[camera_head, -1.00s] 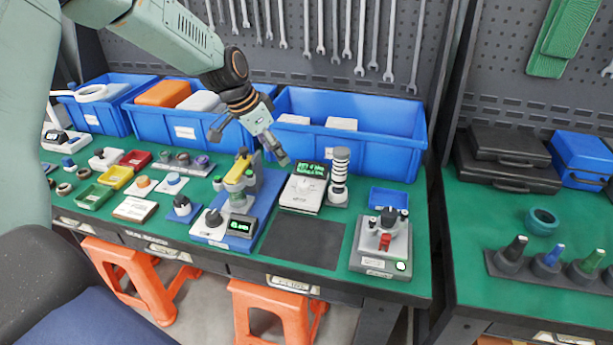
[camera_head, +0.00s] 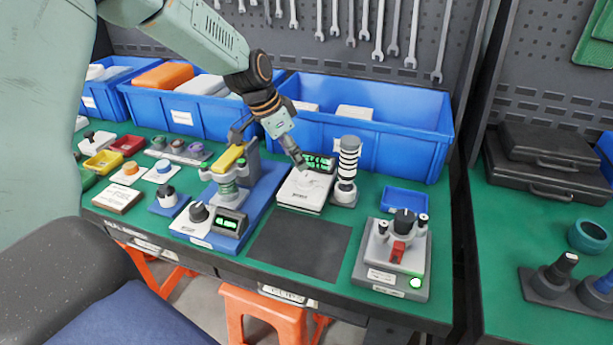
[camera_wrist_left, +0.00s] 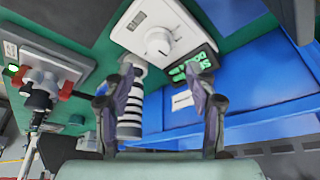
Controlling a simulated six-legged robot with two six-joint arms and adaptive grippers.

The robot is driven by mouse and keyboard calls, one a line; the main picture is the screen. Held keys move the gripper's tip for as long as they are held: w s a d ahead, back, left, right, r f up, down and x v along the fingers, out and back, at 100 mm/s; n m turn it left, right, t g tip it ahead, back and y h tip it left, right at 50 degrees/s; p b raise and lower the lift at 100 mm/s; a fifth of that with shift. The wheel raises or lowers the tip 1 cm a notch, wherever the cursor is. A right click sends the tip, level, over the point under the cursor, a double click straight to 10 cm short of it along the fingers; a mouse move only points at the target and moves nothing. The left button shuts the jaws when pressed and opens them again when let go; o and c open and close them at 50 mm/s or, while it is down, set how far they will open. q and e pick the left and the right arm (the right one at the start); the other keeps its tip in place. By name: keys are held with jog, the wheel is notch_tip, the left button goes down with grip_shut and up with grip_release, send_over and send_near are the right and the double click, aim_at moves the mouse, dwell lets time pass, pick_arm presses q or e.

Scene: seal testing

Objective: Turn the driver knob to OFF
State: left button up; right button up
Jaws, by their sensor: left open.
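A white box with a green-lit display (camera_head: 303,191) stands on the bench. In the left wrist view it carries a round white knob (camera_wrist_left: 158,42) with the display beside it. I take this as the driver knob; its label is not readable. My left gripper (camera_head: 270,150) is open and empty. In the head view one fingertip overlaps the box's top and hides the knob. In the left wrist view the open fingers (camera_wrist_left: 157,88) point toward the box, with the knob ahead between them, apart from it. My right gripper is not in view.
A black-and-white striped cylinder (camera_head: 347,170) stands close right of the box. A blue-based fixture (camera_head: 240,205) with a black knob is to the left. A blue bin (camera_head: 400,140) is behind. A dark mat (camera_head: 300,248) in front is clear.

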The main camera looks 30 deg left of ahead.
aim_at(306, 177)
pick_arm(q)
jog(key=shift+d+f+b, duration=0.2)
jog(key=shift+d+f, duration=0.05)
jog(key=shift+f, duration=0.35)
jog(key=shift+d+f+b, duration=0.2)
jog(key=shift+d+f, duration=0.05)
jog(key=shift+f, duration=0.3)
jog(key=x, duration=0.2)
jog(key=b+x, duration=0.1)
jog(key=x, duration=0.1)
jog(key=shift+w+a+f, duration=0.1)
jog(key=shift+w+a, duration=0.25)
jog(key=shift+w+d+f, duration=0.1)
jog(key=shift+f, duration=0.1)
jog(key=shift+s+d+r, duration=0.25)
jog(key=shift+s+r, duration=0.05)
jog(key=shift+s, duration=0.05)
jog(key=shift+w+a+f, duration=0.2)
jog(key=shift+w+f, duration=0.15)
jog(key=c, duration=0.3)
jog(key=shift+s+d+r, duration=0.15)
jog(key=shift+r, duration=0.05)
jog(key=c, duration=0.8)
jog(key=shift+c, duration=0.2)
